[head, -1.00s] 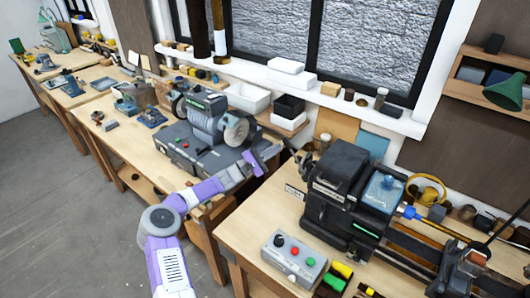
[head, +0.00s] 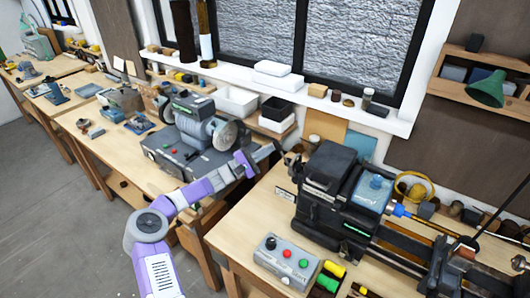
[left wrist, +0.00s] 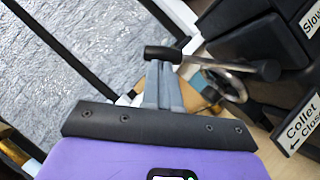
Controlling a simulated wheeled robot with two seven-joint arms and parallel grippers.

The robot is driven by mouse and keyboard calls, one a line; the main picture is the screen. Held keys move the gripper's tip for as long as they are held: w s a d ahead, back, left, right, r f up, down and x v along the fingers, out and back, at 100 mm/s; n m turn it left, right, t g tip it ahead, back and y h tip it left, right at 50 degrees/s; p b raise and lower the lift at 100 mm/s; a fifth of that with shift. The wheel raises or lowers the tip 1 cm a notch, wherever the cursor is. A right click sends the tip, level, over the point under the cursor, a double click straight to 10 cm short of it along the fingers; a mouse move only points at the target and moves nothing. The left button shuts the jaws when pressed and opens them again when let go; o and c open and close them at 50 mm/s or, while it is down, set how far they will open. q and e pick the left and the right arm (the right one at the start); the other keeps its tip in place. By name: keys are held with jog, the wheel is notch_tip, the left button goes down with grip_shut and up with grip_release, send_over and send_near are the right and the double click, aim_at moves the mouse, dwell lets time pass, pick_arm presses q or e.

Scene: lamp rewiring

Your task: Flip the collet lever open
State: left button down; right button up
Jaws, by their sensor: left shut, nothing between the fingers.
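The dark lathe (head: 325,180) stands on the right bench. My left gripper (head: 272,150) is shut and empty beside that end of the lathe. In the left wrist view its grey fingers (left wrist: 162,72) are together, close to the lever; I cannot tell whether they touch. My right gripper is not in view.
A collet label (left wrist: 303,125) with an arrow is on the lathe housing. A grey control box (head: 287,262) with buttons stands at the bench front. A bench grinder (head: 195,130) stands on the bench to the left. The window (head: 290,40) is behind.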

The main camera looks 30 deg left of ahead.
pick_arm(q)
jog(key=d+r+m+g+y+b, duration=0.1)
jog(key=d+r+m+g+b, duration=0.3)
jog(key=d+m, duration=0.3)
jog(key=shift+s+d+r+m+b, duration=0.35)
jog(key=shift+d+b, duration=0.3)
jog(key=shift+b, duration=0.25)
jog(key=shift+r, duration=0.1)
jog(key=w+a+v, duration=0.2)
jog(key=v, duration=1.1)
jog(key=shift+a+b, duration=0.25)
jog(key=shift+b, duration=0.1)
